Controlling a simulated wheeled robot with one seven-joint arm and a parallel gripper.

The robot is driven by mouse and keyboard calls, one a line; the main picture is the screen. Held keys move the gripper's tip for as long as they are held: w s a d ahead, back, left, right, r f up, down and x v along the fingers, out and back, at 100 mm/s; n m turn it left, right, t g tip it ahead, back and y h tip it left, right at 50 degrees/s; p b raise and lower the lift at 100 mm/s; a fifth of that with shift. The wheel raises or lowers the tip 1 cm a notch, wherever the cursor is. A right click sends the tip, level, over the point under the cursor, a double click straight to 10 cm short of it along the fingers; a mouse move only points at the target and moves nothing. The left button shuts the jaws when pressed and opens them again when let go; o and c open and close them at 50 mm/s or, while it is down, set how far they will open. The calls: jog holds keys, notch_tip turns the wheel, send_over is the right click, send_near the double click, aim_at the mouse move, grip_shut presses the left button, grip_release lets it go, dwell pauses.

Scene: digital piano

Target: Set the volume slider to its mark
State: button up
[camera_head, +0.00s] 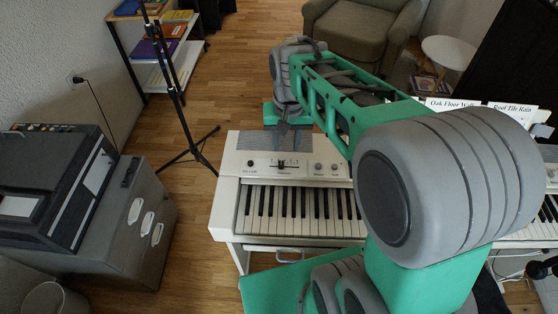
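The white digital piano (229,190) stands ahead, with its control panel at the left end above the keys. The volume slider (282,164) is a small dark cap on a short slot with tick marks, near the panel's front. Which mark is the target is too small to tell. My gripper (281,146) points down over the panel, just behind the slider. Its fingers are dark and small here; whether they touch anything cannot be told. My arm hides the middle of the piano.
Round knobs (318,166) sit right of the slider. A black stand (180,100) rises behind the piano's left side. A grey cabinet (150,225) with a black machine (55,185) stands at the left. Song sheets (450,103) stand at the right.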

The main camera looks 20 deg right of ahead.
jog(key=m+g, duration=0.1)
send_over(281, 163)
notch_tip(281, 163, down, 5)
jog(key=shift+w+f+b, duration=0.1)
jog(key=shift+f+b, duration=0.1)
jog(key=shift+b, duration=0.1)
notch_tip(281, 163, down, 7)
jog(key=shift+f, duration=0.1)
jog(key=shift+c, duration=0.3)
grip_shut()
dwell(0.6)
